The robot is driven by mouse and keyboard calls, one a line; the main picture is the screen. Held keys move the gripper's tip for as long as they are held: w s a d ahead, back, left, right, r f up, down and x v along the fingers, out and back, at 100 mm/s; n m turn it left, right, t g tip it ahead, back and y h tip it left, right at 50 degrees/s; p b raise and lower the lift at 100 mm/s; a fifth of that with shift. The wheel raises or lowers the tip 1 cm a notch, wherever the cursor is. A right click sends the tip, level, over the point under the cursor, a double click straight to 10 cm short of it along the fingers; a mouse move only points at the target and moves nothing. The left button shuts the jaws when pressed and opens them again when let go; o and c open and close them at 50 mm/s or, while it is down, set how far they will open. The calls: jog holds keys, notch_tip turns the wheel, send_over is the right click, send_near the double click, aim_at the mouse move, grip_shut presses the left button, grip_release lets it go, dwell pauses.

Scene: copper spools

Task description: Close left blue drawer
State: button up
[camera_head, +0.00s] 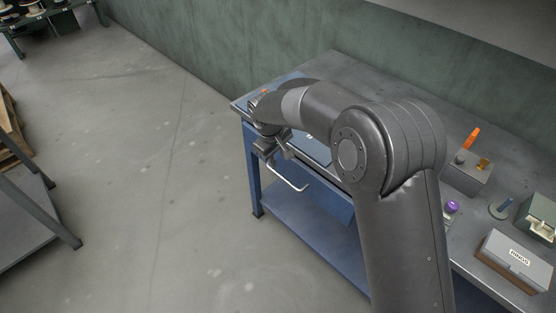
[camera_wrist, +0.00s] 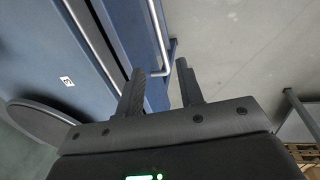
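The blue workbench (camera_head: 254,175) has a grey metal top, and blue drawer parts show at its front left. A silver bar handle (camera_head: 290,183) sticks out there, below my gripper (camera_head: 275,147). In the wrist view, a blue drawer front (camera_wrist: 157,45) with a silver handle (camera_wrist: 165,65) lies just beyond my fingertips. My gripper (camera_wrist: 160,70) has its fingers apart with nothing between them. A second silver bar (camera_wrist: 92,38) runs along a blue panel (camera_wrist: 55,50) at the left. My arm hides much of the drawers, and I cannot tell how far the left one is out.
A grey box (camera_head: 515,262), a purple-topped item (camera_head: 451,207) and a grey block with an orange piece (camera_head: 472,140) stand on the bench's right part. A grey metal table (camera_head: 40,215) stands at the left. The floor (camera_head: 165,150) between is clear.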

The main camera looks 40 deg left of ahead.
jog(key=shift+c, duration=0.5)
jog(key=s+d+f+h, duration=0.1)
jog(key=f, duration=0.1)
jog(key=s+d+f+n+t+h, duration=0.1)
jog(key=d+f, duration=0.1)
jog(key=s+d+f+n+h, duration=0.1)
jog(key=d+f, duration=0.1)
jog(key=f, duration=0.1)
jog(key=shift+s+d+t, duration=0.1)
jog(key=shift+s+t, duration=0.2)
jog(key=shift+s, duration=0.1)
jog(key=c, duration=0.4)
jog(key=d+f+n+t+h, duration=0.1)
jog(key=d, duration=0.1)
jog(key=s+d+f+n+t+h, duration=0.1)
jog(key=d+f, duration=0.1)
jog(key=s+d+f+n+t+h, duration=0.1)
jog(key=d+f+n, duration=0.1)
jog(key=shift+s+t, duration=0.25)
jog(key=shift+t, duration=0.15)
grip_shut()
jog(key=n+t+y, duration=0.6)
jog(key=n+t, duration=0.4)
jog(key=n, duration=0.1)
send_near(324, 197)
jog(key=shift+n, duration=0.4)
jog(key=w, duration=0.7)
jog(key=shift+d+f, duration=0.1)
jog(key=shift+f, duration=0.1)
